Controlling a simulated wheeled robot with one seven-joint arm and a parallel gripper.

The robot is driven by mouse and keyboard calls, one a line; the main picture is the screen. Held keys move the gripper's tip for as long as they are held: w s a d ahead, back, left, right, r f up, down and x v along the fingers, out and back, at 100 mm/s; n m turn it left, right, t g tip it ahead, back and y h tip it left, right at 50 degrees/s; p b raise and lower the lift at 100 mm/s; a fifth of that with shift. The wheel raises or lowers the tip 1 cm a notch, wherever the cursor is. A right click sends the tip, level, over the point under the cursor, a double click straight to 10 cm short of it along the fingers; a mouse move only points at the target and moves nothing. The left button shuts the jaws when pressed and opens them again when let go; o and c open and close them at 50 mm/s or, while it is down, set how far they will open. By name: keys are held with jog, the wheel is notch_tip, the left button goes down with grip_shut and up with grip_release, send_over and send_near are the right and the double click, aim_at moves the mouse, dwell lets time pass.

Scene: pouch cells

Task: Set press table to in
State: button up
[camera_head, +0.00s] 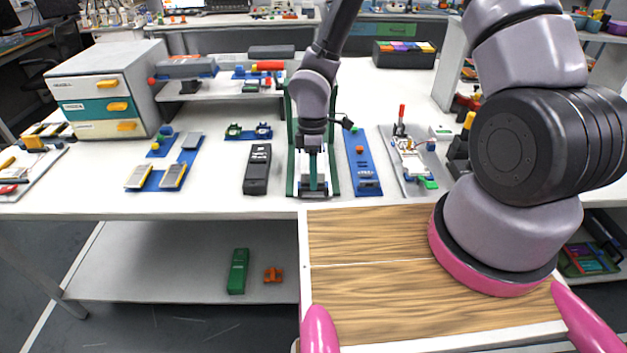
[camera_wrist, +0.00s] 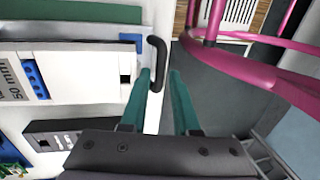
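The press is the tall green frame (camera_head: 291,150) near the front edge of the white bench, with a dark base between its posts. My gripper (camera_head: 313,184) points down in front of it and hides much of its middle. In the wrist view my gripper (camera_wrist: 160,74) has its two teal fingers apart. A black bent handle (camera_wrist: 157,48) reaches in between the fingertips, closer to the left finger, with a gap to the right one. I cannot tell whether it touches. The handle is beside a white plate (camera_wrist: 85,75) at the bench edge. How far the press table is out is unclear.
A black device (camera_head: 257,170) stands left of the press and a blue board (camera_head: 361,165) right of it. A grey tray (camera_head: 388,150) lies further right. A drawer box (camera_head: 95,85) stands back left. A lower shelf (camera_head: 180,262) holds a green device (camera_head: 238,270).

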jog(key=shift+s+f, duration=0.15)
jog(key=shift+f, duration=0.5)
grip_shut()
dwell(1.0)
